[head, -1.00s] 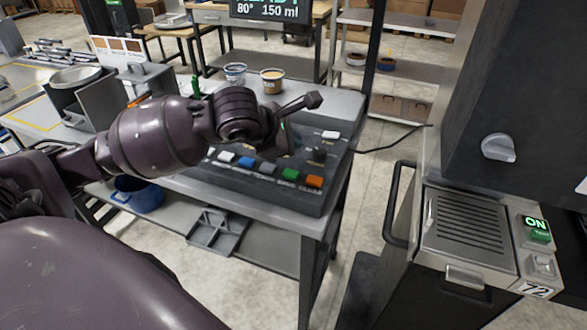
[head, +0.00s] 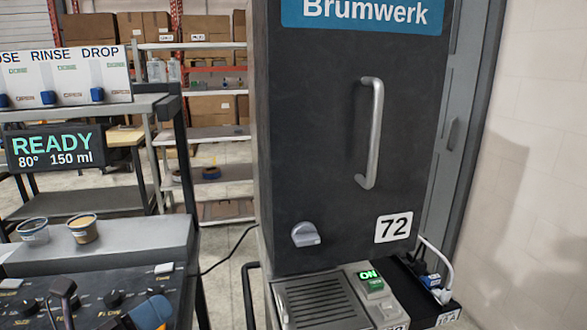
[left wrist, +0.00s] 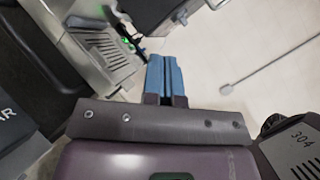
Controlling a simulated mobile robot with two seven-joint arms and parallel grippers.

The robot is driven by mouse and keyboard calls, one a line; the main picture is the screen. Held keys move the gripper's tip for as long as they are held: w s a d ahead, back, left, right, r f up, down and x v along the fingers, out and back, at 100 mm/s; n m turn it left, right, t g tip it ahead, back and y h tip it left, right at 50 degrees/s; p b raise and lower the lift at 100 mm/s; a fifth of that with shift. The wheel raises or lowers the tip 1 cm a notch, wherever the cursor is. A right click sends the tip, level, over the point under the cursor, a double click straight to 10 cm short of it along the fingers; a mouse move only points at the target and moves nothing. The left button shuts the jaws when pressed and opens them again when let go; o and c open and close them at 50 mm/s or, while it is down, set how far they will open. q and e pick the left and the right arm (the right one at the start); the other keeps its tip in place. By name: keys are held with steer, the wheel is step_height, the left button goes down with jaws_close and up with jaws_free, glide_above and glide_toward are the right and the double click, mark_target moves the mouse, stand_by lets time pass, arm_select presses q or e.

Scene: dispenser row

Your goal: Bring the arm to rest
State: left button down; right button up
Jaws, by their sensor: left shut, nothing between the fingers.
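My left gripper (head: 150,312) shows only in part at the bottom edge of the head view, in front of the button panel. Its blue fingers (left wrist: 165,77) lie side by side in the left wrist view, shut with nothing between them. They appear apart from the equipment around them. Most of the left arm is below the head view. My right gripper is in neither current view.
A dark Brumwerk cabinet (head: 330,130) with a handle stands in the middle. A grilled unit (head: 318,302) with a lit ON switch (head: 370,279) sits below it.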

arm_select(q)
steer(key=a+f+n+t+y, duration=0.1)
steer(key=a+n+t+y, duration=0.3)
steer(key=n+y, duration=0.45)
steer(key=a+f+n+t+y, duration=0.1)
steer(key=a+n+t+y, duration=0.35)
steer(key=n, duration=0.65)
steer(key=s+a+f+n+g+y, duration=0.4)
steer(key=a+f+n+g+y, duration=0.25)
steer(key=f+n, duration=0.3)
steer(key=s+d+f+n+g+h, duration=0.2)
steer(key=s+d+f+n+g, duration=0.15)
steer(key=s+f+g, duration=0.4)
steer(key=s+d+f+n+g+h, duration=0.2)
steer(key=s+d+f+n+g, duration=0.15)
steer(key=s+f+g, duration=0.45)
steer(key=w+f+t, duration=0.6)
steer(key=f+t, duration=0.2)
steer(key=t, duration=0.2)
steer(key=shift+f+h, duration=0.35)
arm_select(e)
steer(key=shift+s+d+f, duration=0.15)
steer(key=shift+s+f, duration=0.5)
steer(key=shift+f, duration=0.25)
arm_select(q)
steer(key=shift+w+t, duration=0.1)
steer(key=shift+t, duration=0.15)
arm_select(e)
steer(key=shift+d, duration=0.1)
